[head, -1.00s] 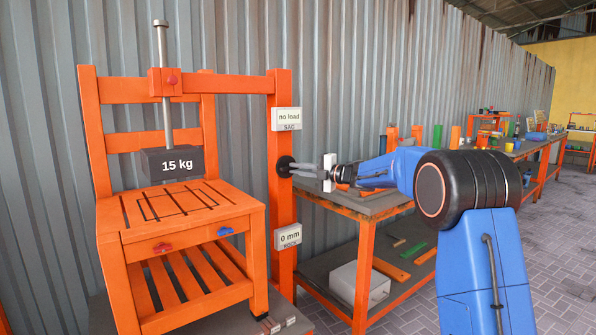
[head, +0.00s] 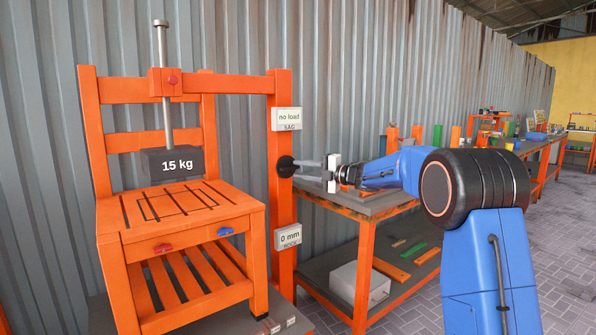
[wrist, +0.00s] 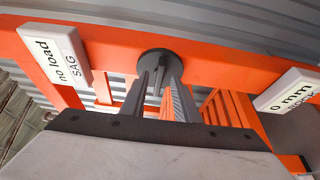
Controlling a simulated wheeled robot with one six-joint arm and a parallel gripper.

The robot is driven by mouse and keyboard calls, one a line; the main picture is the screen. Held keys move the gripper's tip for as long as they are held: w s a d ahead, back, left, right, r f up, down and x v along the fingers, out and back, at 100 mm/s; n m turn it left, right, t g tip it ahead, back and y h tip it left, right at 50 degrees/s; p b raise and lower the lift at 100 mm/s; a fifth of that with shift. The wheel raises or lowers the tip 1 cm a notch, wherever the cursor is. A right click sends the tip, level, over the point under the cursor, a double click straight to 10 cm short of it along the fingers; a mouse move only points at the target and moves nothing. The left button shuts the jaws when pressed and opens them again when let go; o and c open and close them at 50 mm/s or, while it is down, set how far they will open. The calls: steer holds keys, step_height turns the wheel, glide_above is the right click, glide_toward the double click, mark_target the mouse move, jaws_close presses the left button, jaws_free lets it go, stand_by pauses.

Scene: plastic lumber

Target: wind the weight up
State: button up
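The weight (head: 172,163) is a dark block marked 15 kg. It hangs on an upright steel rod above the slatted orange seat (head: 235,204), with a gap beneath it. A round black hub (head: 284,166) sits on the orange post to the right; it also shows in the wrist view (wrist: 158,60). My gripper (head: 298,168) points at this hub. In the wrist view its two grey fingers (wrist: 160,82) lie a little apart, with their tips close in front of the hub. Whether they hold a part of it cannot be made out.
On the post, a plate reading "no load" SAG (head: 286,118) is above the hub and a "0 mm" plate (head: 288,236) below. Red (head: 162,247) and blue (head: 225,232) knobs sit on the seat front. An orange-framed workbench (head: 362,212) stands below my arm.

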steer(key=v, duration=1.5)
steer(key=shift+s+d, duration=0.2)
steer(key=shift+r, duration=0.1)
steer(key=s+d+r+m+t+h, duration=0.5)
steer(key=s+r+m+t+h, duration=0.15)
steer(key=m+h, duration=0.35)
steer(key=s+d+f+m+g+h, duration=0.1)
steer(key=s+d+f+m+h, duration=0.2)
steer(key=s+m, duration=0.25)
steer(key=s+d+f+m+g+h, duration=0.1)
steer(key=s+d+f+m+h, duration=0.2)
steer(key=s+m, duration=0.3)
steer(key=s+a+f+m+g, duration=0.2)
steer(key=s+f, duration=0.6)
steer(key=s, duration=0.4)
steer(key=s+a+f+m+g+y, duration=0.1)
steer(key=s+f+g, duration=0.4)
steer(key=s, duration=0.8)
steer(key=s+a+f+m+g, duration=0.3)
steer(key=s+f+m, duration=0.1)
steer(key=s+f, duration=0.7)
steer(key=shift+s+f, duration=0.25)
steer(key=shift+s, duration=0.95)
